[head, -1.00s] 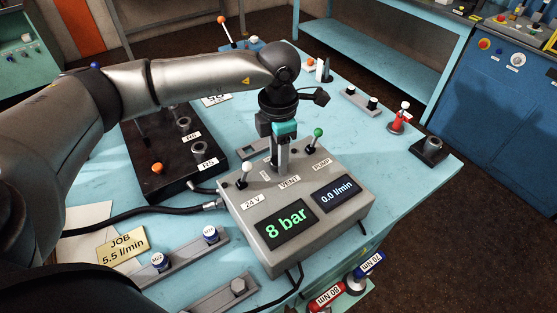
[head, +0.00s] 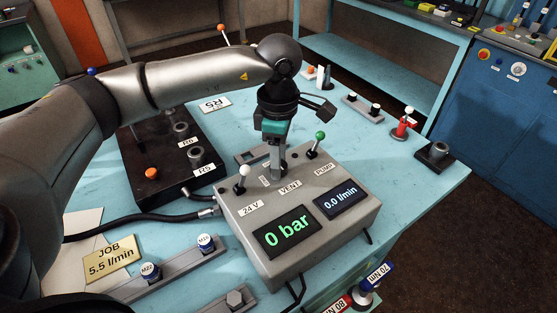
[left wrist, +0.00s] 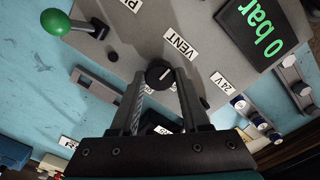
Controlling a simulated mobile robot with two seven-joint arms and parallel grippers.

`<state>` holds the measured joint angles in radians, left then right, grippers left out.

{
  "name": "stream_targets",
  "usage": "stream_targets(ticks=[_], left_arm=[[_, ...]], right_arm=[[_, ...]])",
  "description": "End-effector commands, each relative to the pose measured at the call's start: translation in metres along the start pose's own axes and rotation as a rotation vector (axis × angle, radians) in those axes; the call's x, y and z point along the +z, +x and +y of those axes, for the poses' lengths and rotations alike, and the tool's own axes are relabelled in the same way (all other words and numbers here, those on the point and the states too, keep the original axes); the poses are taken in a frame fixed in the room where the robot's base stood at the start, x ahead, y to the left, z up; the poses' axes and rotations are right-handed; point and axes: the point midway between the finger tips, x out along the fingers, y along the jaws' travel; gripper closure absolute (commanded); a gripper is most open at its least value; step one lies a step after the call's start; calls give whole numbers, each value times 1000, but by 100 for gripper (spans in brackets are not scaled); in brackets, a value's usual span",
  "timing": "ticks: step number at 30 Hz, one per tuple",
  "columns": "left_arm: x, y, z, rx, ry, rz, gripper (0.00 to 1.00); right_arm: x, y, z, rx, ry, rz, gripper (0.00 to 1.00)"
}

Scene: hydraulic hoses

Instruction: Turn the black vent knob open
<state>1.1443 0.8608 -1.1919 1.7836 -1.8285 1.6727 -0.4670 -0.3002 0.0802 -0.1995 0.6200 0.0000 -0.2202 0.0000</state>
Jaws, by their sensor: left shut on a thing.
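The black vent knob (left wrist: 158,71) sits on the grey control box (head: 240,235), next to the VENT label (head: 290,187). In the left wrist view it is between the fingertips of my left gripper (left wrist: 160,79), which is shut on it. In the head view my left gripper (head: 276,175) reaches down to the box behind the VENT label and hides the knob. The pressure display (head: 286,232) reads 0 bar, and the flow display (head: 341,195) reads 0.0 l/min. My right gripper is not in view.
The white-tipped 24 V lever (head: 243,173) stands left of my gripper and the green-tipped PUMP lever (head: 319,137) right of it. A black block with sockets (head: 165,165) lies behind left. A black hose (head: 140,217) runs to the box.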

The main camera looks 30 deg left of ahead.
Motion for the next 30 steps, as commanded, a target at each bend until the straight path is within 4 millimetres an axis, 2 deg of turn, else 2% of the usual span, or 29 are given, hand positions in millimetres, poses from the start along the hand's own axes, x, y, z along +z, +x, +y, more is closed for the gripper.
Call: stream_targets(ticks=[12, 13, 21, 30], left_arm=[[1, -2, 1, 5, 11, -3, 100], [1, -2, 1, 5, 11, -3, 52], [0, -1, 0, 2, 9, -1, 24], [0, -4, 0, 2, 8, -1, 24]], right_arm=[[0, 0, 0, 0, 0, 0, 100], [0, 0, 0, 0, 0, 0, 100], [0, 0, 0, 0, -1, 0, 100], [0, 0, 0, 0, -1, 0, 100]])
